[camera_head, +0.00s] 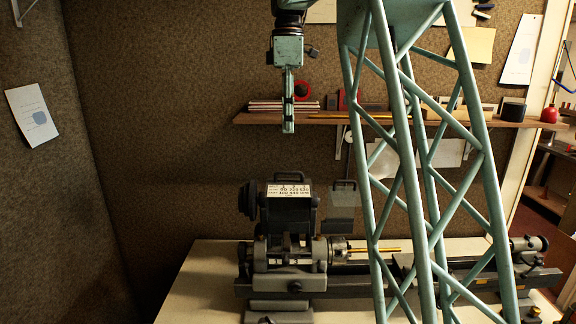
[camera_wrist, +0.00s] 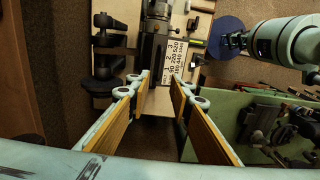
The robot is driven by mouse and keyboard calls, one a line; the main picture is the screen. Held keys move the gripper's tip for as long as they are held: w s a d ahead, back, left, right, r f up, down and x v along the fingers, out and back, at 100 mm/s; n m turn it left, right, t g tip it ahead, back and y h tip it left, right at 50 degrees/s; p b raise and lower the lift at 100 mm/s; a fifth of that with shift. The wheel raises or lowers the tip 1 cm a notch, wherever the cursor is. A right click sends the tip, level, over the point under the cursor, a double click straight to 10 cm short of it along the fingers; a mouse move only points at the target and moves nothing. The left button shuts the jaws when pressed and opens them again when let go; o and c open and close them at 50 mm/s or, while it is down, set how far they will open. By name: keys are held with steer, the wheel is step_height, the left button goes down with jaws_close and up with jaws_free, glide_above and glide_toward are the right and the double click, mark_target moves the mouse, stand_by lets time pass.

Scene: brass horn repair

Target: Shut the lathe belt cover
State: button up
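The lathe (camera_head: 290,283) stands on the bench, with its headstock at the left. A dark box-like cover (camera_head: 308,214) rises above the headstock, with a handle on top and a white number plate (camera_head: 290,191) facing the camera. Its hinge and exact angle are hard to make out. My gripper (camera_head: 288,128) hangs straight down above the cover, clearly apart from it, in front of the shelf. In the wrist view my gripper (camera_wrist: 163,88) has its two fingers spread with nothing between them. The number plate (camera_wrist: 177,58) shows just beyond the fingertips.
A clear guard (camera_head: 343,198) with a dark handle stands right of the cover. Dark pulleys (camera_head: 248,201) stick out at its left. A wooden shelf (camera_head: 400,121) with small items runs along the wall behind. Bare bench (camera_head: 195,275) lies left of the lathe.

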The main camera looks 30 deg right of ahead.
steer(key=shift+f, duration=0.15)
steer(key=shift+s+a+f, duration=0.1)
steer(key=shift+s+f, duration=0.05)
steer(key=shift+f, duration=3.25)
steer(key=shift+s+a+f, duration=0.1)
steer(key=shift+f, duration=3.25)
jaws_close()
